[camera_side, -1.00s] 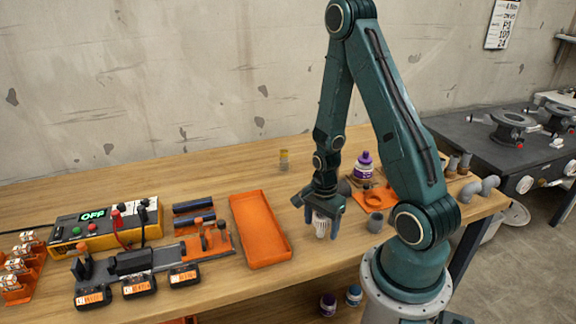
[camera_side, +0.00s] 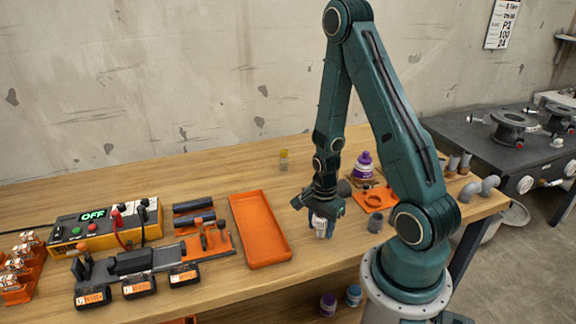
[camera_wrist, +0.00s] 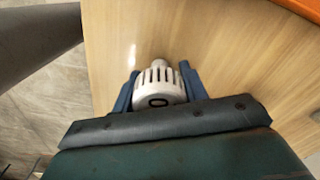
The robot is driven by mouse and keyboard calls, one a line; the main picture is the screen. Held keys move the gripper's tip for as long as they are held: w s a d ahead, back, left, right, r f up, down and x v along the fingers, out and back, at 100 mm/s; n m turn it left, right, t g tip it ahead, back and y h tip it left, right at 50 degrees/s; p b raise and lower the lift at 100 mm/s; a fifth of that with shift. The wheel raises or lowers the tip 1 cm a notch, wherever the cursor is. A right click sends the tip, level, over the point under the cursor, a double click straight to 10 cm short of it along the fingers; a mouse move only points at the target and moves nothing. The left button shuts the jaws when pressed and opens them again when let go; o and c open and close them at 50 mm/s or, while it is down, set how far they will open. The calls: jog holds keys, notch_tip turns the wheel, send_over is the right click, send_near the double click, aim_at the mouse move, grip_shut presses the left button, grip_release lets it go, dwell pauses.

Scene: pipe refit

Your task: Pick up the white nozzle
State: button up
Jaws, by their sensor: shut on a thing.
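The white nozzle (camera_wrist: 160,84) is a ribbed, slotted piece with a narrow tip, and it sits between the two blue fingers in the wrist view. My gripper (camera_wrist: 158,90) is shut on it, one finger on each side. In the side view my gripper (camera_side: 322,222) points down near the front edge of the wooden bench, with the nozzle (camera_side: 321,228) partly hidden between the fingers. I cannot tell whether the nozzle still touches the bench.
An orange tray (camera_side: 262,262) lies left of my gripper. A grey fitting (camera_side: 375,222), an orange plate (camera_side: 376,199) and a purple-capped bottle (camera_side: 364,166) stand to the right. The bench between tray and gripper is clear.

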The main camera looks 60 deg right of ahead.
jog(key=shift+r, duration=0.2)
notch_tip(320, 180, up, 20)
jog(key=shift+f, duration=0.15)
dwell(1.1)
jog(key=shift+w, duration=0.15)
dwell(0.5)
